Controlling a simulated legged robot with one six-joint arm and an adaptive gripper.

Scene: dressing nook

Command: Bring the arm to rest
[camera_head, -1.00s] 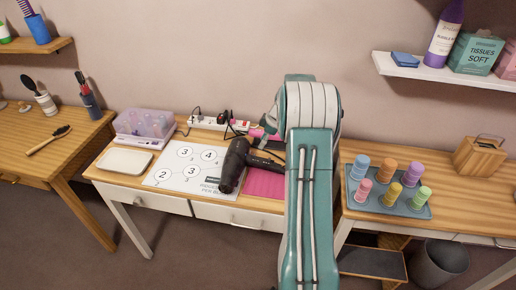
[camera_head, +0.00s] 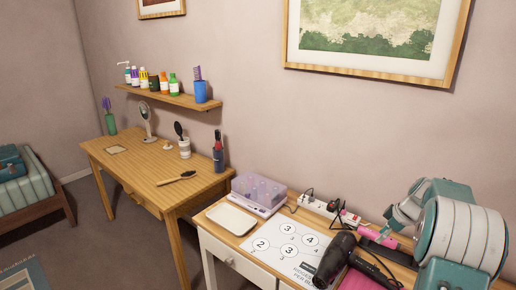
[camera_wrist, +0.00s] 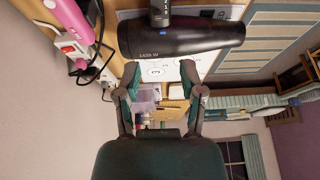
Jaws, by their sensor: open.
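My arm (camera_head: 465,238), teal and white, stands folded at the right edge of the head view, in front of the wall and over the white-fronted desk. My gripper (camera_wrist: 159,76) shows in the wrist view with its two fingers spread apart and nothing between them. The black hair dryer (camera_wrist: 185,40) lies beyond the fingertips in that view, apart from them as far as I can tell. In the head view the hair dryer (camera_head: 336,260) rests on the desk left of my arm.
A power strip (camera_head: 320,205) with plugs and cables and a pink tool (camera_head: 378,238) lie near my arm. A purple box (camera_head: 258,192), a white tray (camera_head: 231,219) and a numbered sheet (camera_head: 285,245) are further left. A wooden table (camera_head: 150,165) and shelf (camera_head: 170,97) stand beyond.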

